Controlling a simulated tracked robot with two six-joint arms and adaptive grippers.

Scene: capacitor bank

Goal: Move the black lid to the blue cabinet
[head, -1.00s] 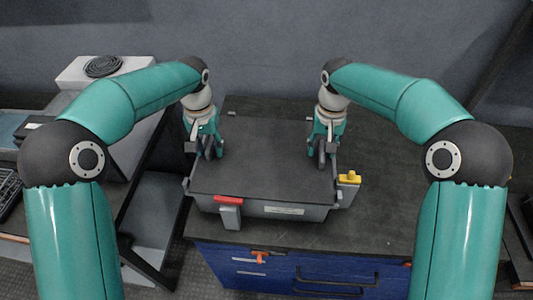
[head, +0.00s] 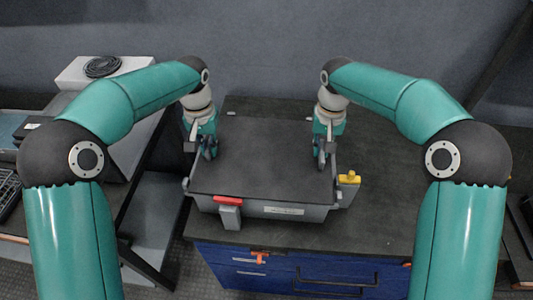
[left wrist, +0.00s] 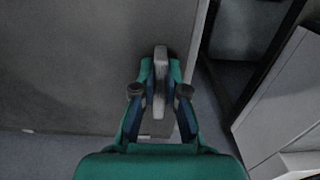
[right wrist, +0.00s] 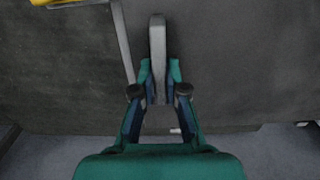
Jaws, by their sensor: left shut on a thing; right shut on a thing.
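The black lid (head: 262,170) is a flat dark panel on top of the grey box (head: 318,212), which stands on a dark worktop. My left gripper (head: 209,150) is at the lid's left edge and my right gripper (head: 325,153) at its right edge. Each has its fingers closed around a grey upright grip near the lid's edge, seen in the left wrist view (left wrist: 160,70) and the right wrist view (right wrist: 157,55). The lid looks flat on the box; I cannot tell a gap. The blue cabinet (head: 225,262), with drawers, is under the worktop's front edge.
A white unit with a coiled black cable (head: 103,66) stands at the left. The worktop right of the box (head: 385,180) is clear.

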